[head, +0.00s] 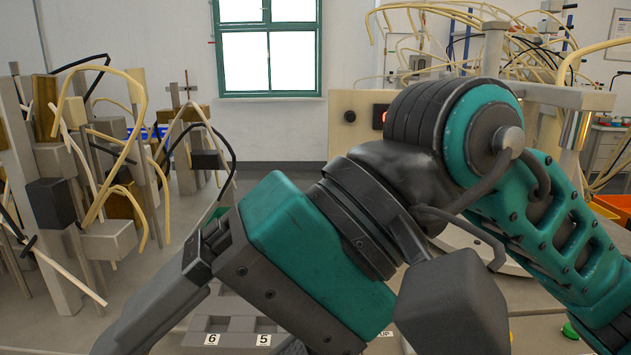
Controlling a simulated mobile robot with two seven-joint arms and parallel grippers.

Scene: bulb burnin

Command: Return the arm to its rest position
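My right arm comes in from the right edge and crosses the middle of the head view, close to the camera. It is bent, with teal and dark grey links. My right gripper (215,318) points down and to the left in the lower left of the view. The fingertips run toward the bottom edge and are not fully shown. I see nothing held between the fingers. My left gripper is not in view.
A grey tray (238,325) with slots labelled 6 and 5 lies below the gripper. Posts, blocks and bent tubes (135,95) crowd the left. A beige panel (347,140) with a red display stands behind my arm. A green button (570,330) is at lower right.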

